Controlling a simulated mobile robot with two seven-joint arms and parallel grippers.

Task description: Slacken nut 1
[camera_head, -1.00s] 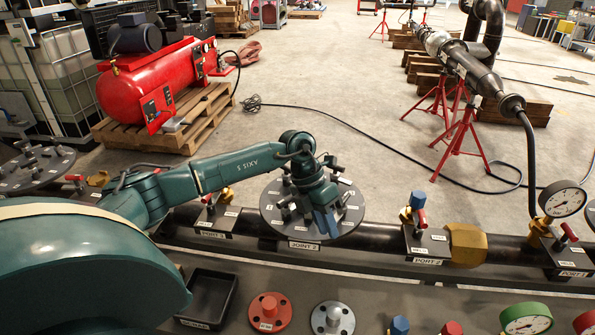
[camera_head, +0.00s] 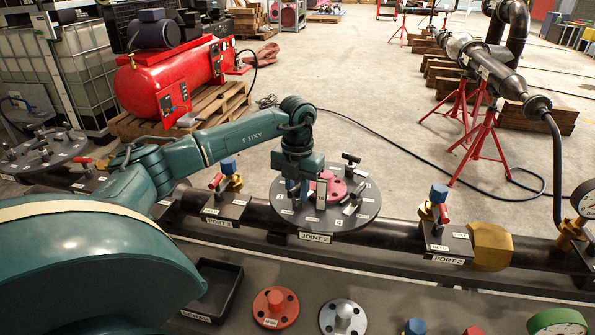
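A round dark plate (camera_head: 348,222) labelled JOINT 2 stands on the black pipe, with a red round part (camera_head: 338,190) at its middle. Several bolts or handles with nuts stand around it, among them one at the back right (camera_head: 350,160). Small white labels mark them, too small to read, so I cannot tell which is nut 1. My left gripper (camera_head: 299,196) points down over the plate's left half, its blue fingers beside the red part. Its fingers and wrist hide part of the plate. I cannot tell whether they are open or hold anything. My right gripper is out of view.
PORT 2, with its blue-capped valve (camera_head: 439,194) and brass hex fitting (camera_head: 491,247), stands right of the plate. Another valve (camera_head: 230,168) stands to the left. A black tray (camera_head: 229,293), a red flange (camera_head: 276,306) and a grey flange (camera_head: 342,318) sit in front.

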